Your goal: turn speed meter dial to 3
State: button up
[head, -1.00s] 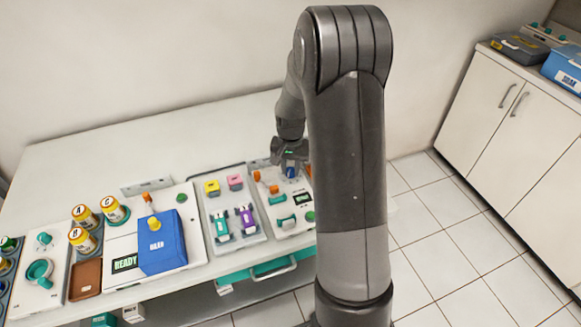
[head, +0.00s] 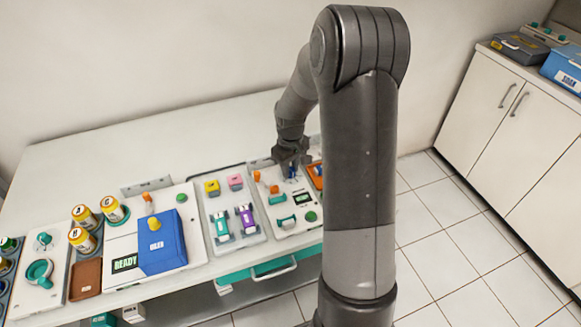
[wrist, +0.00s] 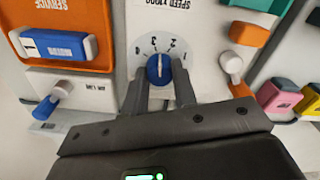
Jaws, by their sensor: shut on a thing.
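The speed meter dial (wrist: 160,70) is a round blue knob with a white line on a pale numbered disc (wrist: 138,62). In the wrist view its line stands nearly upright, its upper end near the 3; the exact reading is unclear. My gripper (wrist: 160,80) is shut on the knob, one finger on each side. In the head view the gripper (head: 291,156) reaches down to the blue dial (head: 290,172) at the back of the right panel. The numbers are too small to read there.
An orange lever (wrist: 245,36) stands right of the dial in the wrist view. The table's back left (head: 80,160) is clear.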

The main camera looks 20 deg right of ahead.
aim_at(291, 169)
jog(key=shift+n, duration=1.2)
jog(key=o, duration=1)
notch_tip(291, 169, up, 11)
jog(key=shift+f, duration=0.1)
